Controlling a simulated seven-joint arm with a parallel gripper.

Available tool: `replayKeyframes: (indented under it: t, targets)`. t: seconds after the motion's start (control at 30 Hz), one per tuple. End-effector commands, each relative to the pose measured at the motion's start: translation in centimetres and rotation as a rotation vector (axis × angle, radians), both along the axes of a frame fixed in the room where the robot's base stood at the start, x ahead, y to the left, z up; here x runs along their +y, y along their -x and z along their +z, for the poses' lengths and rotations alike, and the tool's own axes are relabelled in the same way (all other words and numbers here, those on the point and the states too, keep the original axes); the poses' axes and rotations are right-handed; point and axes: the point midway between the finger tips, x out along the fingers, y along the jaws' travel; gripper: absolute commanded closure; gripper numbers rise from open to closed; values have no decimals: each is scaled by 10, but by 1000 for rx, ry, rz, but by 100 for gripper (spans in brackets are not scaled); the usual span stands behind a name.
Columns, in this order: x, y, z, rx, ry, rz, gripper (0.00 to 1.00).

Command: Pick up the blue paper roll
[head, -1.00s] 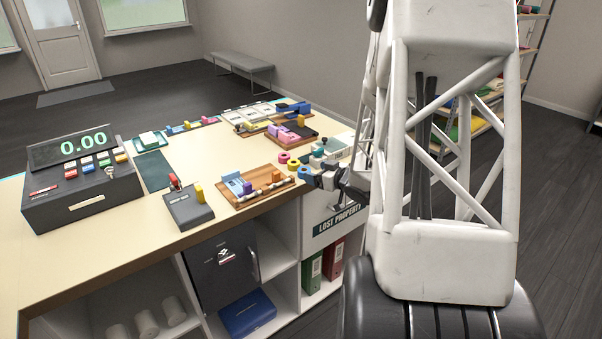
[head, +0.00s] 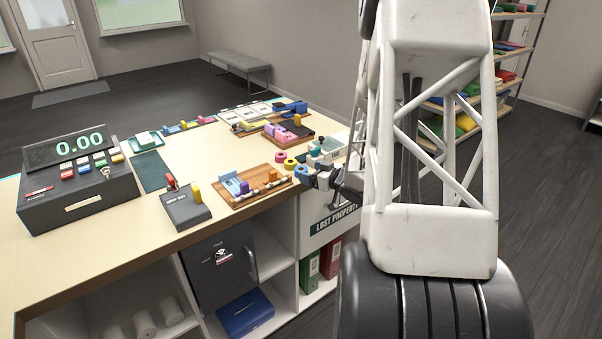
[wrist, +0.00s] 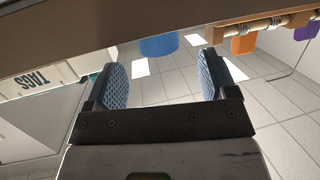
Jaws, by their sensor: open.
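The blue paper roll (head: 301,171) sits at the counter's right front corner, beside a yellow roll (head: 290,164) and a pink roll (head: 281,157). My gripper (head: 314,179) is at that corner, just right of the blue roll. In the wrist view my gripper (wrist: 163,80) is open, with two blue textured finger pads and nothing between them. A blue rounded shape, apparently the roll (wrist: 158,46), shows beyond the fingertips, cut by a brown edge. In the head view I cannot tell whether the gripper touches the roll.
A wooden tray (head: 232,203) with a rod and small items lies left of the rolls. A card machine (head: 184,209) and cash register (head: 80,180) stand further left. Open floor lies right.

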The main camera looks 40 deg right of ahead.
Motion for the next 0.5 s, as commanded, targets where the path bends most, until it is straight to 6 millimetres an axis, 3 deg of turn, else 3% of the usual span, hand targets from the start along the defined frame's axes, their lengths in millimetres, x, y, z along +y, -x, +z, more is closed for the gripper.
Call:
replayKeyframes:
  t: [0.5]
  targets:
    - [2, -9, -2, 0, -1, 1, 22]
